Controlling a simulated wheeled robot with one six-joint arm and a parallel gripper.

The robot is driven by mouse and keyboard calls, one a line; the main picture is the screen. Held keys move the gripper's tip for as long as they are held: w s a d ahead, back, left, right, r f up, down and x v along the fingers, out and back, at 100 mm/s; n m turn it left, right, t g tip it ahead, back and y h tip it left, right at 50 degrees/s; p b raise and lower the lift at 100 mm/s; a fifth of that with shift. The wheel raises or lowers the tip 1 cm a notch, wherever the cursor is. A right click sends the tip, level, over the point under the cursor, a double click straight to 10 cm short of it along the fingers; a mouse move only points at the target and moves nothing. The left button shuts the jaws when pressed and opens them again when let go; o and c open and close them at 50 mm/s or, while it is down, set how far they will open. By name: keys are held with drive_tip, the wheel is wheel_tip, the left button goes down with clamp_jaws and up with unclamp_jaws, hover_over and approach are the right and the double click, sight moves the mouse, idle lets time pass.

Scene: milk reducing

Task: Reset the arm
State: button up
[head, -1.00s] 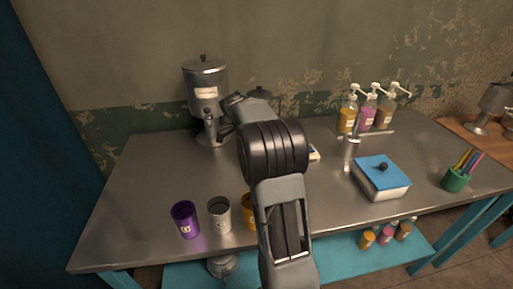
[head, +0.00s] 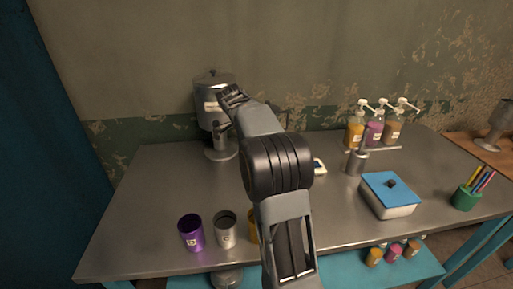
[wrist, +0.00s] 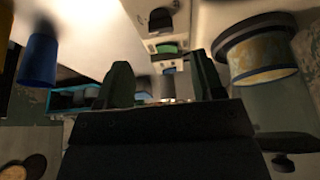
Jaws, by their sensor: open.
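My gripper (head: 232,98) is raised in front of the metal dispenser (head: 207,107) at the back left of the table, and covers part of it in the head view. In the wrist view my gripper (wrist: 160,85) shows two dark fingers spread apart with nothing between them. My arm bends up over the middle of the table.
A purple cup (head: 191,233), a grey cup (head: 225,229) and a yellow cup, mostly hidden by my arm, stand near the front of the steel table (head: 150,200). A blue-lidded box (head: 389,196), pump bottles (head: 375,128) and a green pen cup (head: 466,198) stand on the right.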

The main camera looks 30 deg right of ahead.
idle(0.3)
drive_tip(key=s+a+r+n+t+y+p, duration=0.1)
drive_tip(key=s+a+r+n+t+p, duration=0.1)
drive_tip(key=s+a+r+n+p, duration=0.3)
drive_tip(key=s+a+r+n+t+y+p, duration=0.1)
drive_tip(key=s+a+n, duration=0.2)
drive_tip(key=a+n, duration=0.4)
drive_tip(key=s+a+f+n+t+y+p, duration=0.2)
drive_tip(key=s+a+n+p, duration=0.1)
drive_tip(key=s+a+n, duration=0.5)
drive_tip(key=s+n, duration=0.3)
drive_tip(key=shift+s+a+f+n+t, duration=0.3)
drive_tip(key=shift+a, duration=0.05)
